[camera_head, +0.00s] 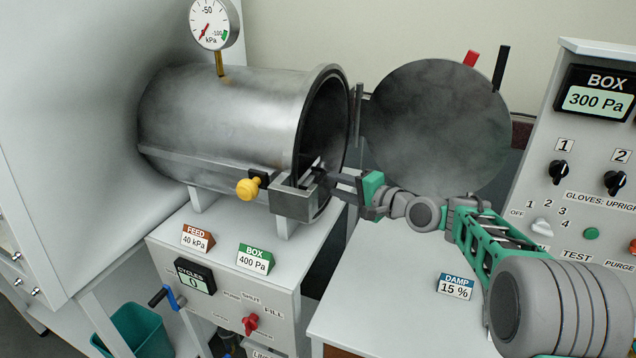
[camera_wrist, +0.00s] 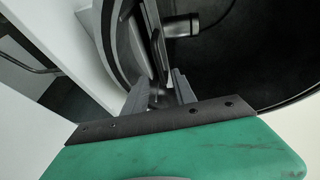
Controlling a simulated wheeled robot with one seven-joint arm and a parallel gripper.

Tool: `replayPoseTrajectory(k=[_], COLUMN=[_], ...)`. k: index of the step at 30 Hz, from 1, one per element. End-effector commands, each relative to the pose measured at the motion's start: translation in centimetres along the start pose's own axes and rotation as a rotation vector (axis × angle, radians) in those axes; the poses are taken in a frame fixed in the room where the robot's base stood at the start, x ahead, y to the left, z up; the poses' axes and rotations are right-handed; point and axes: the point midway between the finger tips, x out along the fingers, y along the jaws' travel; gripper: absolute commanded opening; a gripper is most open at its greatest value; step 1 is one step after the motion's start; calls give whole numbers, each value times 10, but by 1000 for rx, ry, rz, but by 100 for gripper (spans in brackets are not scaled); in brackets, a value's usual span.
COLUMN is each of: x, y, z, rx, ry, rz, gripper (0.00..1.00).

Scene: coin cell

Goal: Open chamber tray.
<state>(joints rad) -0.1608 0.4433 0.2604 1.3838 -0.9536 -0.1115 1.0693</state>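The chamber (camera_head: 225,115) is a grey metal cylinder lying on its side, with its round door (camera_head: 437,125) swung open to the right. A grey metal box-like part (camera_head: 293,205), perhaps the tray or its support, sits at the lower edge of the chamber mouth. My gripper (camera_head: 325,179) reaches in from the right, its fingers at the mouth just beside this part. In the wrist view my gripper (camera_wrist: 160,84) has its two fingers apart, with a small thin piece showing between them. I cannot tell whether they touch it. Most of the chamber's inside is dark or hidden.
A yellow knob (camera_head: 248,188) sticks out beside the metal part. A pressure gauge (camera_head: 210,22) stands on top of the chamber. A control panel (camera_head: 580,190) is at the right. Below are a cabinet with a red valve handle (camera_head: 250,322) and a teal bin (camera_head: 140,332).

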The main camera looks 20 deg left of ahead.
Motion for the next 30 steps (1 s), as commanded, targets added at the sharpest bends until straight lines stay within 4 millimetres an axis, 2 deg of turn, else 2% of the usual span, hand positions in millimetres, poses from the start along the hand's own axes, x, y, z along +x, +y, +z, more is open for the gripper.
replayPoseTrajectory(k=[9,12,21,30], x=[57,68,73,72], y=[-2,-2,0,0], z=[2,2,1,1], rx=[-3,-4,-5,-5], ry=[-3,-2,1,1], rz=[3,3,4,4], gripper=[32,32,32,8])
